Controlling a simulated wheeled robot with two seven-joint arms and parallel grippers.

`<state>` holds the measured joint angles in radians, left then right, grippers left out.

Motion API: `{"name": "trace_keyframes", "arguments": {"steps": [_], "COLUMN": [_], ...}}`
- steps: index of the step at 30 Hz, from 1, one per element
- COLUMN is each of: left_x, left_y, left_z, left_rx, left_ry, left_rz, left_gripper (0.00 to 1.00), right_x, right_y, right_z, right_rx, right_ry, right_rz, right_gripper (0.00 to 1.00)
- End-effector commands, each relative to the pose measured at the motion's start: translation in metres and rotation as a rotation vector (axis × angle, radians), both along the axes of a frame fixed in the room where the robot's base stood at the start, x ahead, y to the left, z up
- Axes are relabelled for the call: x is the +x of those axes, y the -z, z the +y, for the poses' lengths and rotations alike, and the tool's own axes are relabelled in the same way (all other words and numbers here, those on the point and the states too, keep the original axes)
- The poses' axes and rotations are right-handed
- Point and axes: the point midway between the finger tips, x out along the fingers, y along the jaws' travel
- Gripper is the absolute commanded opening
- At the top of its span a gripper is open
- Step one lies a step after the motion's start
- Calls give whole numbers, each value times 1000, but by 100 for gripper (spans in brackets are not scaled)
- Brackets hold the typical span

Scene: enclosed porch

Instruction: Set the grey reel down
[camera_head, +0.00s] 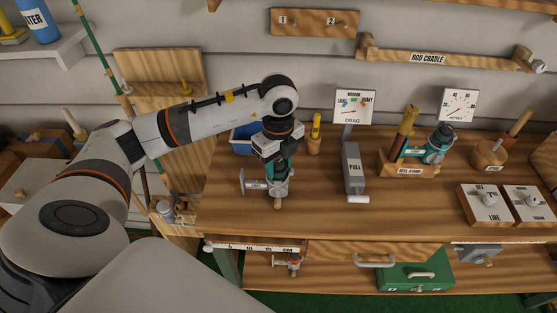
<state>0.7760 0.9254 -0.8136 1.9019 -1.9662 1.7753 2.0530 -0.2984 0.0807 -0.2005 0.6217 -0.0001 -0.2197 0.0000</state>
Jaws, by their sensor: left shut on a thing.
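My left gripper (276,168) points down over the workbench and is shut on the grey reel (279,188). The reel has a side arm at its left, a small white label and a tan knob at its lower end. The gripper hides its upper part. The reel is over the bench's front left part; I cannot tell whether it touches the top. A wooden reel stand (408,169) stands further right on the bench, with a teal reel (437,146) on it. My right gripper is not in view.
The grey PULL post (352,168) with its DRAG board (353,107) stands right of the grey reel. A blue bin (243,139) is behind it. Two switch boxes (485,204) sit at the right. Bare bench top (408,216) lies at the front middle. A green box (415,272) is below.

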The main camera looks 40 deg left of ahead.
Motion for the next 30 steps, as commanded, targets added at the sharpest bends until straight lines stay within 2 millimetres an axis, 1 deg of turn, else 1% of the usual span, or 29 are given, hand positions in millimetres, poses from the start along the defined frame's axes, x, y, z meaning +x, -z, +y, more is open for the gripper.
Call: {"name": "trace_keyframes", "arguments": {"steps": [4,8,9,12,20,23,24,26,29,30], "left_x": [0,0,0,0,0,0,1,2,2,2], "left_y": [0,4,3,2,2,-3,-5,-13,-32,-42], "left_z": [0,0,0,0,0,0,0,0,0,0], "left_rx": [-1,-1,0,0,0,0,-1,-1,-2,-2], "left_ry": [0,1,1,1,0,0,1,1,1,1], "left_rz": [-2,-2,-1,-1,-1,-1,-4,-6,-9,-9], "left_gripper": [0,0,47,63,63,63,63,63,63,63], "right_x": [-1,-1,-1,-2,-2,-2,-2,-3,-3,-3], "right_y": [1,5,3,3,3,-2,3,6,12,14], "right_z": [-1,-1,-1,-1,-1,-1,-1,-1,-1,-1], "right_rx": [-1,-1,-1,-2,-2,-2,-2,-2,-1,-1], "right_ry": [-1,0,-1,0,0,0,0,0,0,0], "right_rz": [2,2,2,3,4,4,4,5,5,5], "right_gripper": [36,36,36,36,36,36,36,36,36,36]}}
